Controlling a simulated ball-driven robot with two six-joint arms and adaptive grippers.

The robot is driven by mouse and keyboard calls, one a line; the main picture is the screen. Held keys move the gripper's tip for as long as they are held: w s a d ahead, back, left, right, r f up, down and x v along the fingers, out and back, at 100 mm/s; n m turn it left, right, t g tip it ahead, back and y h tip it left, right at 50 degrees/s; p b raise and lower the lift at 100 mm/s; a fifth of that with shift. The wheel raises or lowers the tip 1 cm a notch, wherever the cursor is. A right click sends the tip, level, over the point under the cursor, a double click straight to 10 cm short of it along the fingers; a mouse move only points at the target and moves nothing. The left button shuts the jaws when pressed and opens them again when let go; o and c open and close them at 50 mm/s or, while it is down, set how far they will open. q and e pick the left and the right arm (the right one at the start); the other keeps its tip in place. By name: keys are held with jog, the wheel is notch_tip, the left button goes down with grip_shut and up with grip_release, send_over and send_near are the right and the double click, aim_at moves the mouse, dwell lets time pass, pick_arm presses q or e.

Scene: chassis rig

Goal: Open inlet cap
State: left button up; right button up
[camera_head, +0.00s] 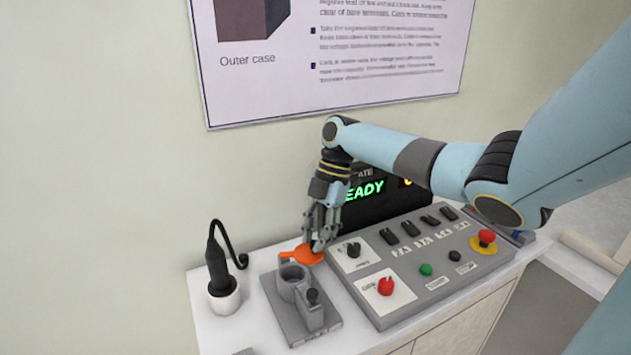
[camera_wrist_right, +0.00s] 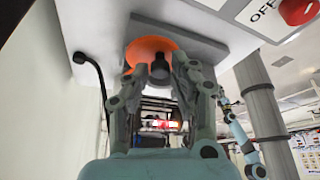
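The orange inlet cap (camera_head: 300,255) sits at the back of the grey inlet fixture (camera_head: 325,322). The mouth of the round inlet cup (camera_head: 291,273) shows uncovered in front of the cap. My right gripper (camera_head: 318,240) points down at the cap's right side. In the right wrist view, the cap (camera_wrist_right: 150,47) shows as an orange disc with a dark knob (camera_wrist_right: 159,70), and the fingers stand apart on either side of the knob. I cannot tell whether they touch it. A small light-blue arm, apparently my left, shows with its gripper (camera_wrist_right: 223,99) in the distance.
A control panel (camera_head: 372,306) with switches and buttons lies right of the fixture, with a lit display (camera_head: 365,190) behind. A black handle with a cable (camera_head: 217,262) stands in a white holder (camera_head: 224,300) at left. A wall with a poster (camera_head: 340,100) closes the back.

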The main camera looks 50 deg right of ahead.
jog(key=o, duration=0.3)
jog(key=v, duration=1.2)
jog(key=shift+c, duration=0.2)
